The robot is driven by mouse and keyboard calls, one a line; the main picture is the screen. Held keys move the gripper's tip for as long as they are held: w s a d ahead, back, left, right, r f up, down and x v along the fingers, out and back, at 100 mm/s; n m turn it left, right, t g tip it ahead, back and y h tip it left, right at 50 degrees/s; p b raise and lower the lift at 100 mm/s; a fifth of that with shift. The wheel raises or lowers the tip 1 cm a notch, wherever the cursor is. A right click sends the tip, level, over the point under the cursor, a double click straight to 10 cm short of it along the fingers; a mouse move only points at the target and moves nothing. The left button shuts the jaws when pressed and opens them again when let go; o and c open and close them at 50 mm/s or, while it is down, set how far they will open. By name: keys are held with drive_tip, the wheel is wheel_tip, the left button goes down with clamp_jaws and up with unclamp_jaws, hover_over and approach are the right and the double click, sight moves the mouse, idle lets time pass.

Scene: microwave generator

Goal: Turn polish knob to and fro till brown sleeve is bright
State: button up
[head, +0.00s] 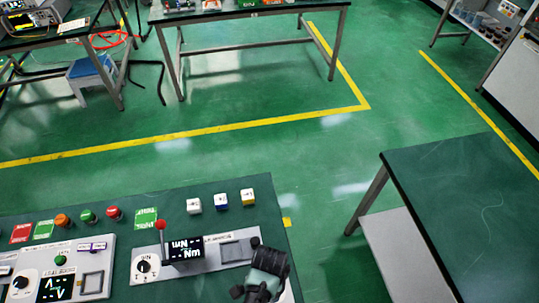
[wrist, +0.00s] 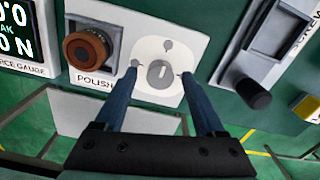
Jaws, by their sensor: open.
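In the wrist view, the round pale grey polish knob (wrist: 160,73) with a slotted centre sits on a white plate, right of a label reading "POLISH". The brown sleeve (wrist: 88,48), a dull reddish-brown ring with a dark centre, is at the left of the same plate. My gripper (wrist: 160,77) is open, its two blue fingers at the left and right of the knob. Whether the fingertips touch the knob cannot be told. In the head view my gripper's wrist shows at the bottom, at the right end of the bench; knob and sleeve cannot be made out there.
A slider with a black handle (wrist: 253,93) is right of the knob, and a gauge screen (wrist: 17,38) is at the left. The green bench (head: 180,200) carries panels, coloured buttons and a red-topped lever (head: 160,226). Another table (head: 450,190) stands at right; green floor lies between.

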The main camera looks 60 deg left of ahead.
drive_tip(key=shift+c, duration=0.2)
clamp_jaws()
drive_tip(key=shift+n, duration=0.3)
drive_tip(key=n+p, duration=0.2)
drive_tip(key=n, duration=0.3)
drive_tip(key=shift+n, duration=0.3)
drive_tip(key=n+p, duration=0.1)
drive_tip(key=n, duration=0.5)
drive_tip(key=shift+n, duration=0.4)
drive_tip(key=shift+o, duration=0.2)
unclamp_jaws()
